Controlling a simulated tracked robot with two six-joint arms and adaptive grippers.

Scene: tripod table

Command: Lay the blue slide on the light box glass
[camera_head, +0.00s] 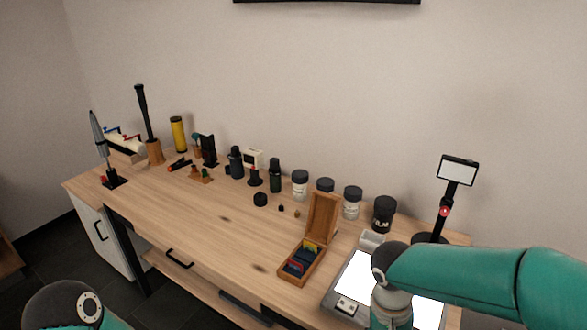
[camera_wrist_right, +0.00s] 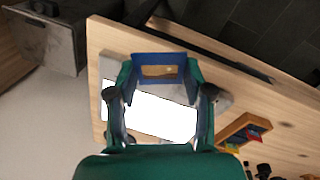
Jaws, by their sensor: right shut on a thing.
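The blue slide (camera_wrist_right: 160,58) is a square blue frame with a small window, seen in the right wrist view. My right gripper (camera_wrist_right: 160,73) is shut on it, with a teal finger at each side. Behind the slide in that view are the bright white light box glass (camera_wrist_right: 160,114) and the wood tabletop. The gap between slide and glass is hard to judge. In the head view the light box glass (camera_head: 354,272) is partly covered by my right arm, and the slide is hidden. Only a link of my left arm shows at bottom left; its gripper is out of frame.
An open wooden slide box (camera_head: 302,262) with coloured slides stands left of the light box. Several dark-lidded jars (camera_head: 352,203) line the back, and a small lamp-like stand (camera_head: 456,175) is at the back right. The table's middle left (camera_head: 205,215) is clear.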

